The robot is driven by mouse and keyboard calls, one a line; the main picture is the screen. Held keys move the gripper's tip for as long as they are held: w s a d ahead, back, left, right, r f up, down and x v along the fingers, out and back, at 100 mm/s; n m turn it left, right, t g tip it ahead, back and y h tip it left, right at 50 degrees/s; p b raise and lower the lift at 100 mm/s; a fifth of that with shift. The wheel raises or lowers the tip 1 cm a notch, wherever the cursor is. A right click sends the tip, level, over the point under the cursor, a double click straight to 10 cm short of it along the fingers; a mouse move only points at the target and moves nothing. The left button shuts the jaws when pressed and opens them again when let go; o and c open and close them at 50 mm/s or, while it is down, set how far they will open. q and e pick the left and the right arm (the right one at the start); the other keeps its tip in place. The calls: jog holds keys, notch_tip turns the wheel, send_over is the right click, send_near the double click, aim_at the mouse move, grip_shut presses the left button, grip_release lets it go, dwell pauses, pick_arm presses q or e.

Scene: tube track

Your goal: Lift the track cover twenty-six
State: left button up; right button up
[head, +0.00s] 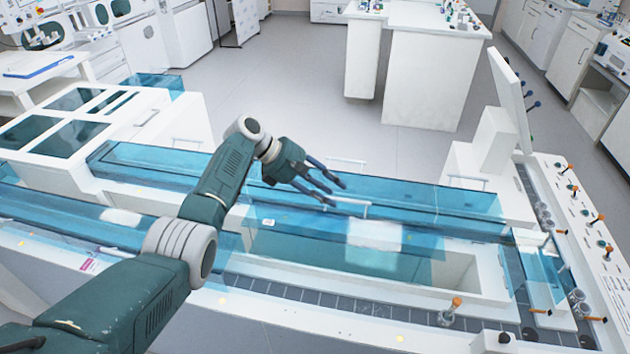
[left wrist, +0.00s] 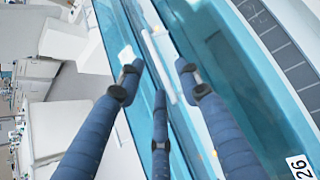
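The transparent blue track cover twenty-six (head: 320,250) lies over the track in the middle of the head view. A small white label shows on it, and the left wrist view shows a label reading 26 (left wrist: 300,168). A white bar handle (head: 352,204) sits at its far edge; a white bar also shows between my fingers in the left wrist view (left wrist: 160,68). My left gripper (head: 333,192) is open, its blue fingers spread just by this handle. Whether the fingers touch it I cannot tell. My right gripper is not in view.
Another long blue cover (head: 430,194) lies behind, with further white handles. A white panel (head: 510,85) stands at the right, beside a console with orange-tipped levers (head: 600,218). A small upright orange-topped knob (head: 456,303) stands at the front edge. The floor beyond is clear.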

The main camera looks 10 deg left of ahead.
pick_arm(q)
jog(key=v, duration=0.6)
jog(key=shift+a, duration=0.1)
jog(key=shift+s+f, duration=0.15)
